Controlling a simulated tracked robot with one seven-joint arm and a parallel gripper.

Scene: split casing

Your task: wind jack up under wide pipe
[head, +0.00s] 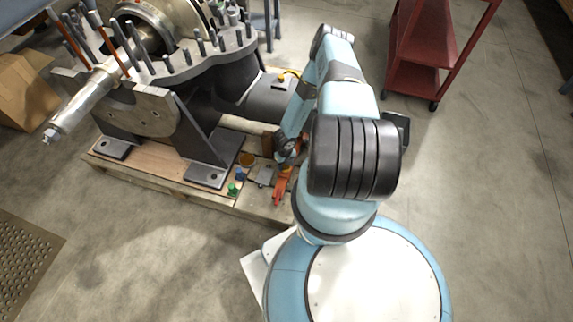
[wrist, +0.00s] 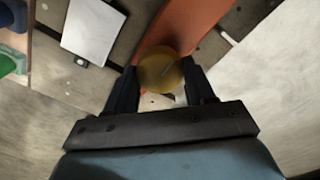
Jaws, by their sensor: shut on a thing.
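The wide pipe (head: 262,98) is a grey cylinder at the right side of the casing in the head view. An orange jack part (head: 281,187) lies low on the pallet beside my arm, and an orange bar (wrist: 190,35) shows in the wrist view. My gripper (wrist: 160,90) is shut on a round yellow knob (wrist: 160,68), one dark finger on each side. The knob appears in front of the orange bar; how they join is hidden. My arm covers much of this area in the head view, so contact between jack and pipe cannot be told.
The casing (head: 200,70) with upright studs stands on a wooden pallet (head: 150,178). A grey plate (wrist: 92,28) lies near the knob. Small green (head: 232,189) and blue (head: 239,174) items sit nearby. A red cart (head: 415,75) stands behind right. The floor in front is clear.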

